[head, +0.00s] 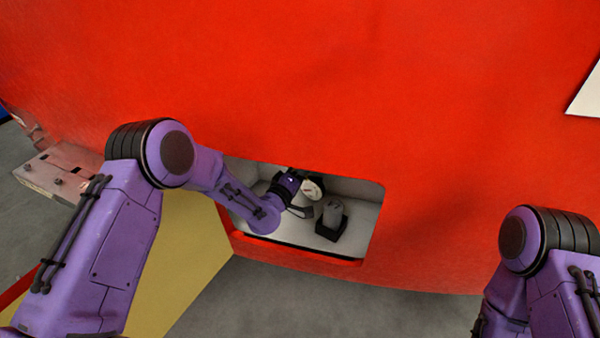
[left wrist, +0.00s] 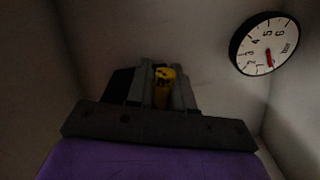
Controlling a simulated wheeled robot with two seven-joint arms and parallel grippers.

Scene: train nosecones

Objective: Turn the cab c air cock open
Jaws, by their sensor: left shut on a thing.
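My left arm reaches into a recess (head: 352,188) in the red nosecone. In the left wrist view my left gripper (left wrist: 162,92) is shut on a small yellow part, which looks like the handle of the air cock (left wrist: 164,76). Only the top of this yellow part shows between the grey fingers; the rest of it is hidden. In the head view the left gripper (head: 298,208) is small and partly hidden by my wrist, and the yellow handle cannot be made out. My right arm shows at the lower right, but its gripper is out of view.
A round white pressure gauge (head: 312,188) with a red needle is on the recess wall close to the left gripper; it also shows in the left wrist view (left wrist: 262,44). A grey cylinder on a black base (head: 332,217) stands to the right. The recess edges surround my left forearm closely.

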